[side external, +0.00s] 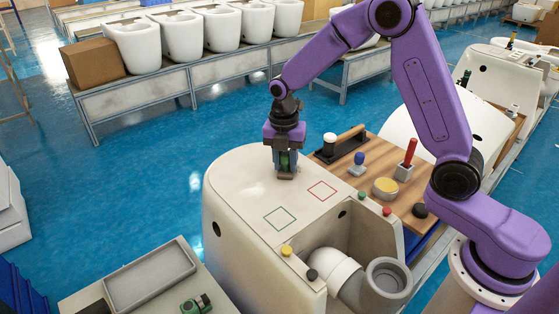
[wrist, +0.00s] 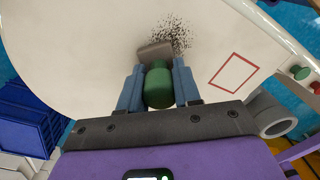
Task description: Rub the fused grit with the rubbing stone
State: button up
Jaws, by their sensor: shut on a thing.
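My gripper (side external: 285,166) is shut on the green handle of the rubbing stone (wrist: 157,88), over the top of the white toilet body (side external: 238,196). The stone's grey-brown block (wrist: 155,50) sticks out past my fingertips in the wrist view, at or very close to the white surface. The fused grit (wrist: 174,36), a patch of dark specks, lies right at the block's far edge. The grit is hidden or too small to see in the side view. I cannot tell whether the block touches the surface.
A green square (side external: 280,218) and a red square (side external: 322,190) are outlined on the toilet top. Small coloured knobs line its edge. A wooden board (side external: 335,176) behind holds a red-handled tool (side external: 408,158), a blue knob and a yellow disc. A grey tray (side external: 150,278) stands front left.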

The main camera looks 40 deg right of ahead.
jog(key=shift+d, duration=3.15)
jog(key=shift+a, duration=4.35)
jog(key=shift+a+r, duration=0.1)
jog(key=shift+a, duration=0.05)
notch_tip(320, 180, up, 8)
